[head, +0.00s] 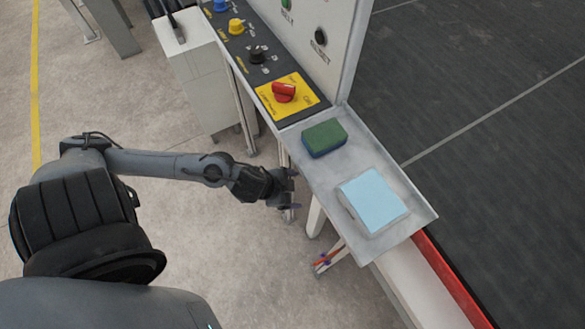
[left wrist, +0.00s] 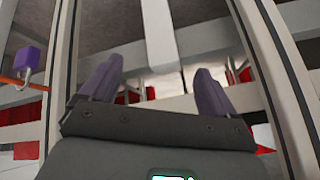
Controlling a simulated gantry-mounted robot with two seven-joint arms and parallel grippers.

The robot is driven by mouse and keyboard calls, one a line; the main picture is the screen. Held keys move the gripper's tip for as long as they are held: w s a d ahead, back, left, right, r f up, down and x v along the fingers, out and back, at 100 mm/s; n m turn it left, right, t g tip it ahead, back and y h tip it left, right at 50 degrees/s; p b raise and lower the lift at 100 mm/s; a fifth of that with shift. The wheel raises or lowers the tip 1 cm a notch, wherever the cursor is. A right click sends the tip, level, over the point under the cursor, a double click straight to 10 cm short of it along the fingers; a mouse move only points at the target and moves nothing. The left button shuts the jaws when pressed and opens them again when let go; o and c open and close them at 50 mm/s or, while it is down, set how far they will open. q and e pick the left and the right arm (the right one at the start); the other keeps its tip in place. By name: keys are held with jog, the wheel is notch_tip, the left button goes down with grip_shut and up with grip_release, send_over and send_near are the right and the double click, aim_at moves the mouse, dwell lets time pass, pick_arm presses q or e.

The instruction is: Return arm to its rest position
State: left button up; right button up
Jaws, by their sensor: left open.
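My left arm comes in from the left in the head view and reaches out to the right. Its gripper (head: 287,190) is beside the near-left edge of the grey metal shelf (head: 383,163), apart from the things on it. In the left wrist view the two purple fingers of the left gripper (left wrist: 155,92) are spread apart with nothing between them. My right gripper is not in view.
A green and blue sponge (head: 324,138) and a light blue pad (head: 373,200) lie on the shelf. A white cabinet (head: 198,72) is at upper left. A dark belt (head: 480,110) fills the right. Floor below the arm is open.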

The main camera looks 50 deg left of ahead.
pick_arm(q)
jog(key=s+d+r+n, duration=0.1)
jog(key=d+r+n, duration=0.1)
jog(key=d+n, duration=0.45)
jog(key=s+r+m+g+y, duration=0.1)
jog(key=s+r+g, duration=0.15)
jog(key=s, duration=0.35)
notch_tip(320, 180, up, 31)
jog(key=p, duration=3.2)
jog(key=shift+a+m+g, duration=0.35)
jog(key=shift+a+g, duration=0.05)
jog(key=shift+g, duration=0.05)
jog(key=shift+f, duration=0.1)
